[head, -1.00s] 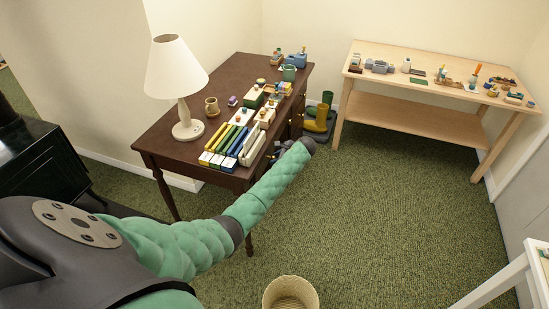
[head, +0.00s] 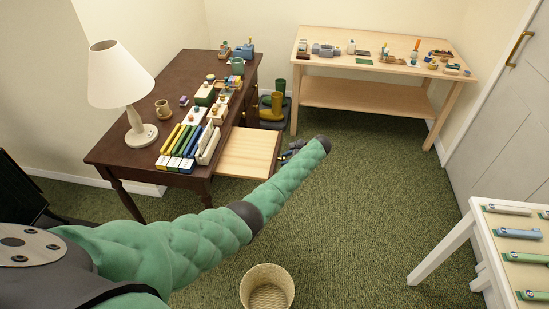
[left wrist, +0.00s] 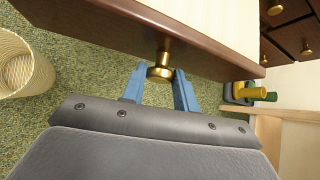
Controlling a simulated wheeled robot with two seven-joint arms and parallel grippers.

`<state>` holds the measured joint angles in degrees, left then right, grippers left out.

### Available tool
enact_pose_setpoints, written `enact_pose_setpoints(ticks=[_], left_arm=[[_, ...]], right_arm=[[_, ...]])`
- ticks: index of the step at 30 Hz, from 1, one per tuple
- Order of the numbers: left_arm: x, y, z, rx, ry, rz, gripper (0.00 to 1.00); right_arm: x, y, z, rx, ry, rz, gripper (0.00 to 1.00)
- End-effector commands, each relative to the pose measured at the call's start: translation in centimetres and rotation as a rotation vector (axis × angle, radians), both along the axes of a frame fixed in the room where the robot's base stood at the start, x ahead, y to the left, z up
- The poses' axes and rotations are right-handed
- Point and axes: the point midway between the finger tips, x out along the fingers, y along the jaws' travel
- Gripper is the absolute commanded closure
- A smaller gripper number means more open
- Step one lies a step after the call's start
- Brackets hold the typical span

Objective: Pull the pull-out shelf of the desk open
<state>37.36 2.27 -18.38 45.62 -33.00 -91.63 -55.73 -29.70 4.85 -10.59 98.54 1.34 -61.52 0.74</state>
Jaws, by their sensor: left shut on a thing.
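The dark brown desk (head: 150,112) stands at the left in the head view. Its pull-out shelf (head: 248,155), with a light wood top, sticks out from the desk's right side. In the left wrist view the shelf's dark front (left wrist: 120,22) carries a brass knob (left wrist: 163,57). My left gripper (left wrist: 158,78) is shut on this knob, with a blue finger on each side of it. In the head view the left gripper (head: 290,152) is partly hidden behind my green forearm, at the shelf's outer edge. My right gripper is not in view.
A lamp (head: 122,75), a mug (head: 162,109) and several books and boxes stand on the desk. A woven basket (head: 267,287) stands on the green carpet in front. A light wood table (head: 350,90) is behind, a white table (head: 480,235) at right. Carpet between is clear.

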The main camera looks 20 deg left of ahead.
Motion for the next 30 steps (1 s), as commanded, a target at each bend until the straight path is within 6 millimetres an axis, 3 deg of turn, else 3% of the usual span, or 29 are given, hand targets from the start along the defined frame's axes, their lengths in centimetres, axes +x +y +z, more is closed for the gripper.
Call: enact_pose_setpoints(ticks=[6, 16, 17, 19, 30], left_arm=[[0.26, -1.12, -0.01, 0.000, -0.001, 0.001, 1.00], [0.28, -1.14, -0.01, 0.000, 0.000, 0.000, 1.00], [0.27, -1.13, -0.01, 0.000, 0.000, 0.000, 0.64], [0.27, -1.12, -0.02, 0.000, 0.000, 0.000, 0.51], [0.29, -1.41, 0.18, 0.000, -0.001, 0.001, 0.48]], right_arm=[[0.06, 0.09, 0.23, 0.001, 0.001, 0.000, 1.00], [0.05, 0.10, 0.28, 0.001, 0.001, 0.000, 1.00], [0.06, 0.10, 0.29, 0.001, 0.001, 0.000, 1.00], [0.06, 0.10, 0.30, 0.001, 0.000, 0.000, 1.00], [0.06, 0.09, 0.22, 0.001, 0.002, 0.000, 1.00]])
